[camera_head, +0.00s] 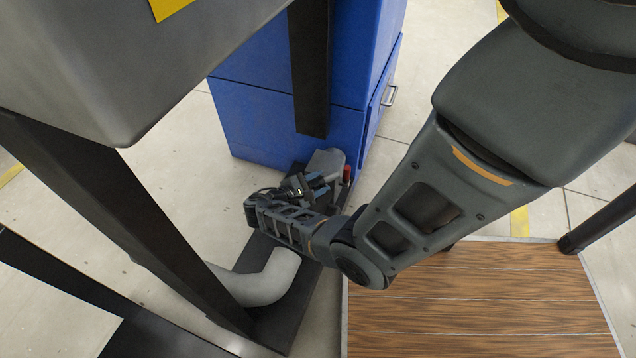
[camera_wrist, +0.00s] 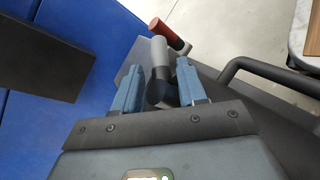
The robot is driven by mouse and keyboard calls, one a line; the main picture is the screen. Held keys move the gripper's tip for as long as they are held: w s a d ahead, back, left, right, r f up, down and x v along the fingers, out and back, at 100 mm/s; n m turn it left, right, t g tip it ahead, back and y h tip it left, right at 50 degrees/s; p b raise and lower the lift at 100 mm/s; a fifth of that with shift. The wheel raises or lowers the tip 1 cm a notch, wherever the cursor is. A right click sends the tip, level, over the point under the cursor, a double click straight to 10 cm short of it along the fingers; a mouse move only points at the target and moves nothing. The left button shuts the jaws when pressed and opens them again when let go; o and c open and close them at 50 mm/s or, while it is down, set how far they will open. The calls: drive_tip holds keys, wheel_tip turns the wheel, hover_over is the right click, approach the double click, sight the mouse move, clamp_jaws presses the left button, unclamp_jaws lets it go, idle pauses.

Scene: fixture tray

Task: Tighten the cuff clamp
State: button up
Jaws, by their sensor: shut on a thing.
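My gripper (camera_head: 318,184) reaches down beside the grey pipework near the blue cabinet. In the wrist view, its two blue fingers (camera_wrist: 158,70) stand on either side of a short dark handle with a grey end (camera_wrist: 158,50), and it is shut on this piece. A grey rounded pipe end (camera_head: 326,160) is behind my gripper.
A thick grey bent pipe (camera_head: 268,282) lies on a dark base plate. A blue cabinet (camera_head: 265,125) stands close behind. A dark post (camera_head: 309,70) hangs near my gripper. A wooden platform (camera_head: 480,310) is at the lower right.

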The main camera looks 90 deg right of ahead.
drive_tip(key=shift+s+a+f, duration=0.1)
clamp_jaws()
drive_tip(key=shift+r+n+t+h+p, duration=0.25)
drive_tip(key=shift+n+t+p, duration=0.25)
drive_tip(key=shift+p, duration=0.3)
drive_tip(key=shift+f+n+t+h+p, duration=0.3)
drive_tip(key=shift+n+t+h+p, duration=0.35)
drive_tip(key=shift+n+t, duration=0.4)
drive_tip(key=o, duration=0.6)
unclamp_jaws()
drive_tip(key=shift+c, duration=0.2)
